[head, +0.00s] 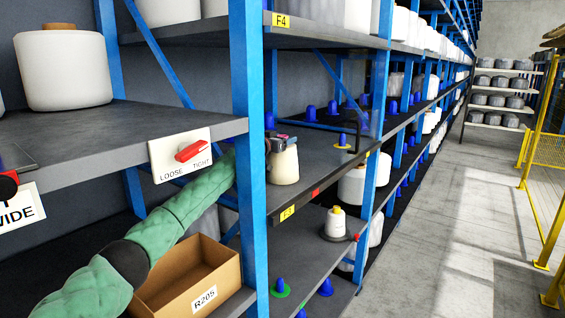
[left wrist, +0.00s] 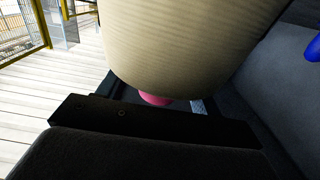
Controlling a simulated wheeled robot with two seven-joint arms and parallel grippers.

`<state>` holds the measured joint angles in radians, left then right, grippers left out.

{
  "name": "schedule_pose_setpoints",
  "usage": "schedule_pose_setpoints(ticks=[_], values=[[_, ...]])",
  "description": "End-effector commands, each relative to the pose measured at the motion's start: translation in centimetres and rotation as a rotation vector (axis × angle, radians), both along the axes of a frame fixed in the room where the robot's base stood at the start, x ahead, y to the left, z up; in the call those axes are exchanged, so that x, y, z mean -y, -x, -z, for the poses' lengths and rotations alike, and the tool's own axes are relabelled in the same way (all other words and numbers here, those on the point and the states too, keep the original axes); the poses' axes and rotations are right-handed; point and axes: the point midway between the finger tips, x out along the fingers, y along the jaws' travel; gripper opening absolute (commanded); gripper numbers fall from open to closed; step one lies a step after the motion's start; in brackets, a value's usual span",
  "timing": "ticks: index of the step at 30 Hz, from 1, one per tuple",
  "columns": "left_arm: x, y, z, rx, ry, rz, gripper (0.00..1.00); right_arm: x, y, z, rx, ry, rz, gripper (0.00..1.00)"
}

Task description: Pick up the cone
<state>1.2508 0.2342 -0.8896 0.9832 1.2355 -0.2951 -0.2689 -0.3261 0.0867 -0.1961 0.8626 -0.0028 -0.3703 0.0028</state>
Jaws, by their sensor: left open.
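A cream yarn cone (head: 285,166) stands on the middle shelf just behind a blue post in the head view. My left gripper (head: 278,143) is at its upper end, with the green-sleeved arm reaching in behind the post. The jaws are open. In the left wrist view the cream cone (left wrist: 195,45) fills the top middle, very close, with a pink tip (left wrist: 154,99) at its lower end. A black part of my gripper (left wrist: 140,122) lies across below it. I cannot tell whether the jaws touch the cone. My right gripper is not in view.
A blue post (head: 247,90) stands close beside my arm. A smaller white cone (head: 335,224) with a yellow top is on the lower shelf. A cardboard box (head: 188,275) and a LOOSE/TIGHT sign (head: 180,156) are near the arm. The aisle floor (head: 450,240) is clear.

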Motion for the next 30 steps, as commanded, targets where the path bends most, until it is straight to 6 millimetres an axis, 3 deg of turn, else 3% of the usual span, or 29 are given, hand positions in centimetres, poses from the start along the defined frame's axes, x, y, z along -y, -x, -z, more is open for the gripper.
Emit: schedule_pose_setpoints(ticks=[2, 12, 23, 30], values=[[0.0, 0.0, 0.0, 0.000, 0.000, 0.000, 0.63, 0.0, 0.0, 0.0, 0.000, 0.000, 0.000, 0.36], [0.0, 0.0, 0.0, 0.000, 0.000, 0.000, 0.00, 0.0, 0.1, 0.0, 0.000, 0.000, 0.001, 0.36], [0.0, 0.0, -0.4, 0.003, 0.001, 0.000, 0.00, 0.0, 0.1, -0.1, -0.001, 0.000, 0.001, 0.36], [0.0, 0.1, -3.3, 0.004, 0.002, 0.001, 0.00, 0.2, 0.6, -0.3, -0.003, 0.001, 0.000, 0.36]])
